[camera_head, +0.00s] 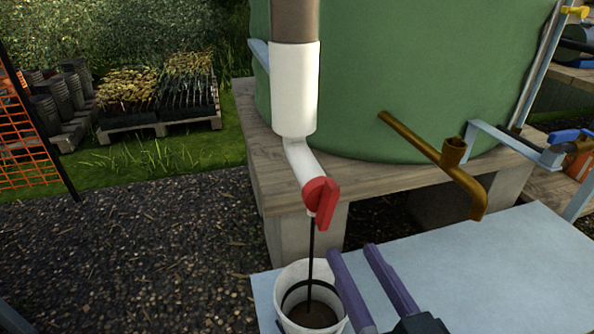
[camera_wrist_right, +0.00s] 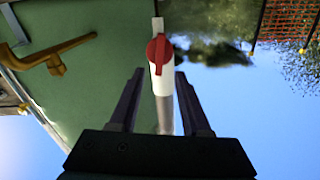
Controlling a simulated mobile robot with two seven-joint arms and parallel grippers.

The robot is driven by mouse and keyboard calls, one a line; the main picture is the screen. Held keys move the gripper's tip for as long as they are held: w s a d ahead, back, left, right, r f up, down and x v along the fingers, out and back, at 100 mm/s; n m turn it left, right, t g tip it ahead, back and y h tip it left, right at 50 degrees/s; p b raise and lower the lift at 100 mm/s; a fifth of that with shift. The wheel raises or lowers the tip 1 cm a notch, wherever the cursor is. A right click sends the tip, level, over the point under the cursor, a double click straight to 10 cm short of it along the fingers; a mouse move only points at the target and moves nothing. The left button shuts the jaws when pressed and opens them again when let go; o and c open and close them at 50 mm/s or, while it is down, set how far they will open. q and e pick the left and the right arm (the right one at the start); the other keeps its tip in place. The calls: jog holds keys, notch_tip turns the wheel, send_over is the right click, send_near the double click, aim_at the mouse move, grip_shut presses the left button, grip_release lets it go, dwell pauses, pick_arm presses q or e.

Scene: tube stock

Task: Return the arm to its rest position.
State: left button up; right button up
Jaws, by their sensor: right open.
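My right gripper (camera_head: 353,250) is open and empty at the bottom of the head view, its two purple fingers pointing up the picture, just right of a white bucket. In the right wrist view, the gripper (camera_wrist_right: 160,73) has its fingers spread either side of the white pipe in the picture, with no contact visible. A red valve handle (camera_head: 321,199) sits on the lower end of the white pipe (camera_head: 294,90); it also shows in the wrist view (camera_wrist_right: 159,54). A thin dark stream runs from the valve into the bucket (camera_head: 297,271), which holds dark liquid. My left gripper is not in view.
A pale blue table top (camera_head: 480,270) lies under the bucket and gripper. A green tank (camera_head: 390,80) stands behind on a wooden platform (camera_head: 275,175). A brass spout (camera_head: 430,152) juts out at the right. Gravel (camera_head: 130,250) is clear at the left.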

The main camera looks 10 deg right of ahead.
jog(key=shift+s, duration=0.9)
jog(key=shift+r, duration=0.1)
notch_tip(320, 180, up, 14)
jog(key=s+f+n+g+y+p, duration=0.1)
jog(key=s+n+g+y+p, duration=0.15)
jog(key=g+p, duration=0.9)
jog(key=s+d+r+n+g+h+p, duration=0.1)
jog(key=s+d+r+p, duration=0.1)
jog(key=s+r+p, duration=0.55)
jog(key=s+d+r+g+h+p, duration=0.25)
jog(key=s+r+p, duration=0.25)
jog(key=r+p, duration=0.6)
notch_tip(320, 180, up, 34)
jog(key=p, duration=3.4)
jog(key=shift+w+d+r+t+y, duration=0.15)
jog(key=shift+r+t+y, duration=0.05)
jog(key=shift+t+y, duration=0.1)
